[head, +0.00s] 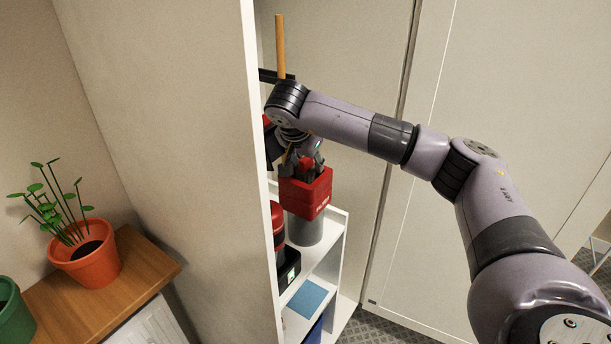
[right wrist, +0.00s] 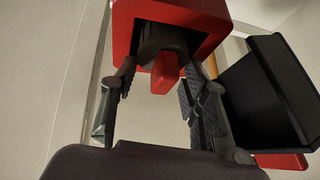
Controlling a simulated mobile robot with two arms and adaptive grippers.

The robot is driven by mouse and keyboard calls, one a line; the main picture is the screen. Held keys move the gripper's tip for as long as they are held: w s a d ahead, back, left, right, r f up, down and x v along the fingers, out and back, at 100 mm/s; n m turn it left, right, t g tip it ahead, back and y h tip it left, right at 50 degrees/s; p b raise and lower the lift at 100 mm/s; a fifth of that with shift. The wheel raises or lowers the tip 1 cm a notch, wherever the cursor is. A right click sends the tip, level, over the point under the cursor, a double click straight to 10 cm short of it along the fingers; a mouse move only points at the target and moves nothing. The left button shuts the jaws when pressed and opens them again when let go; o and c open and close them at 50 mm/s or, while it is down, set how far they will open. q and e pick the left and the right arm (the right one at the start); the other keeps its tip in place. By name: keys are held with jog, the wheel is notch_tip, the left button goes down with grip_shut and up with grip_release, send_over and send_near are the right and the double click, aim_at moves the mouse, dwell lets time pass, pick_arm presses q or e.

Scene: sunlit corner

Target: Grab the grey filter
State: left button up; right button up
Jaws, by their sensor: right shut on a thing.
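The grey filter (head: 305,230) shows in the head view as a grey cylinder at the white shelf, directly below a square red housing (head: 306,192). I cannot tell for certain whether the two are one piece. In the right wrist view the red housing (right wrist: 205,14) has a dark round part (right wrist: 160,45) inside and a red tab (right wrist: 165,73). My right gripper (head: 303,163) is over the housing from above, and its fingers (right wrist: 160,90) are on either side of the tab, shut on it. The fingertip contact is partly hidden. My left gripper is not in view.
The white shelf unit (head: 334,226) holds a red item (head: 278,222) close left and a blue item (head: 308,299) lower down. A tall cream panel (head: 165,120) borders it on the left. A wooden stick (head: 280,45) rises behind my wrist. Potted plants stand far left.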

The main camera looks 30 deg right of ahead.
jog(key=shift+c, duration=1.2)
jog(key=shift+r, duration=0.1)
